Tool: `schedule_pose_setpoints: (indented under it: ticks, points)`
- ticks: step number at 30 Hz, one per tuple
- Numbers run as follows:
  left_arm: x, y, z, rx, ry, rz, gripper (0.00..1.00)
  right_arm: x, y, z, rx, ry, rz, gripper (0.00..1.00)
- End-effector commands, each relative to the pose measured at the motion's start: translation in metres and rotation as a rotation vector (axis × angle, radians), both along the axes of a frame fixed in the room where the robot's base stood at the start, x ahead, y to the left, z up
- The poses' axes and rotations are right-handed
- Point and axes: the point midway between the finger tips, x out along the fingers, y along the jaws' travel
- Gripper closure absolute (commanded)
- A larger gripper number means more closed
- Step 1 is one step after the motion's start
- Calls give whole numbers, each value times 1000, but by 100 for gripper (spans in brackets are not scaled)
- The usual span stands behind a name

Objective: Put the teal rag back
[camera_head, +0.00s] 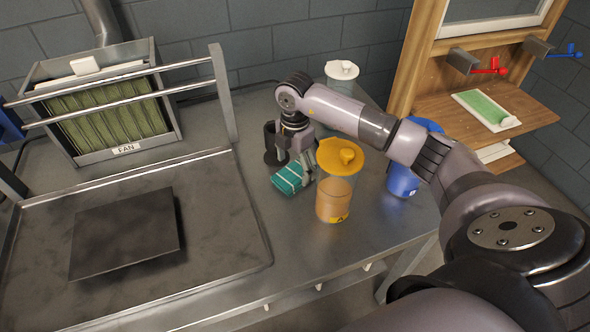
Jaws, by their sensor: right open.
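The teal rag (289,179), folded with pale stripes, lies on the metal table just in front of and below my right gripper. My right gripper (295,158) points down, open, close above the rag's back edge. Whether its fingertips touch the rag cannot be told. My left gripper is out of view.
A blue container (402,180) and a white-lidded jar (342,71) stand nearby. A tray (226,222) with a dark plate (125,232) lies left. A wooden shelf (535,112) is at right.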

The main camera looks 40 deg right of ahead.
Motion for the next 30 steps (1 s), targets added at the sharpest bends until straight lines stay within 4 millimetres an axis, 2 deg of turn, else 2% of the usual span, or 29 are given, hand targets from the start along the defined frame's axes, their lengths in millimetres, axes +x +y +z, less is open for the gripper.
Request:
schedule_pose_setpoints:
  ticks: [6, 12, 18, 30]
  points:
    - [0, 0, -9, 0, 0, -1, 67, 2, 0, 49, 0, -7, 0, 22]
    - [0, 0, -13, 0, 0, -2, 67, 1, 0, 84, 0, -3, 0, 22]
    - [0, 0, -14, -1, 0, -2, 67, 0, 0, 98, 0, -1, -1, 22]
    - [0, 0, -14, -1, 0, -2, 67, 0, 0, 99, 1, 0, -1, 22]
